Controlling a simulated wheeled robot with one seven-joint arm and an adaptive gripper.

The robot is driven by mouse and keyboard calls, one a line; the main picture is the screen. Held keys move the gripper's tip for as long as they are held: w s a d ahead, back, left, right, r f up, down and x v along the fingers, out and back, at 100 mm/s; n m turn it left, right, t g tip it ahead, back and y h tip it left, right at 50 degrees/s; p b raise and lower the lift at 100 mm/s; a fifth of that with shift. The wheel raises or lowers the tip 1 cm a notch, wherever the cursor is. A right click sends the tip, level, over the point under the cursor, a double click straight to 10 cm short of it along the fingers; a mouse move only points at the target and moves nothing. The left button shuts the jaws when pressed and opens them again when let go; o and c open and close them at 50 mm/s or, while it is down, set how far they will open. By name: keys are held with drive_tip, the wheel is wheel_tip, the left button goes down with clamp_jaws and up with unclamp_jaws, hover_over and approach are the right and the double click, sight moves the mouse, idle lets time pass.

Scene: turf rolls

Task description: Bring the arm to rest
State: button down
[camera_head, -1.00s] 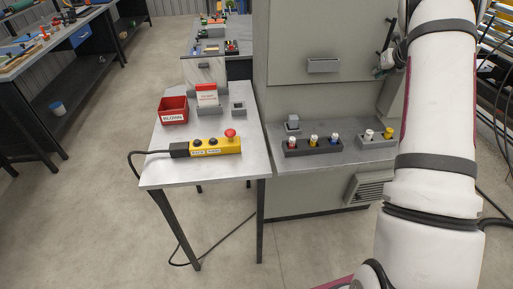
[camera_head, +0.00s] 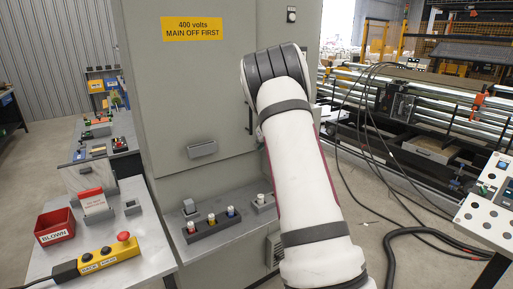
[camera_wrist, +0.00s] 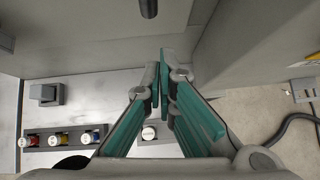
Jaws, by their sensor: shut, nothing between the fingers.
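My gripper (camera_wrist: 160,88) shows in the wrist view with its two teal-padded fingers closed together at the tips and nothing between them. It hangs in front of the grey cabinet (camera_wrist: 80,35), above a shelf (camera_wrist: 75,85) with small capped parts. In the head view my white arm reaches up and forward across the middle, and its far end hides my gripper.
The grey cabinet (camera_head: 205,90) carries a yellow sign (camera_head: 191,29). Its ledge holds a dark block (camera_head: 211,228) of coloured fuses. A table at left has a red BLOWN bin (camera_head: 55,227) and a yellow button box (camera_head: 108,255). Cables (camera_head: 390,150) hang at right.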

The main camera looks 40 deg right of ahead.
drive_tip(key=d+v, duration=0.1)
drive_tip(key=v, duration=0.6)
drive_tip(key=shift+s, duration=0.25)
drive_tip(key=shift+a, duration=0.1)
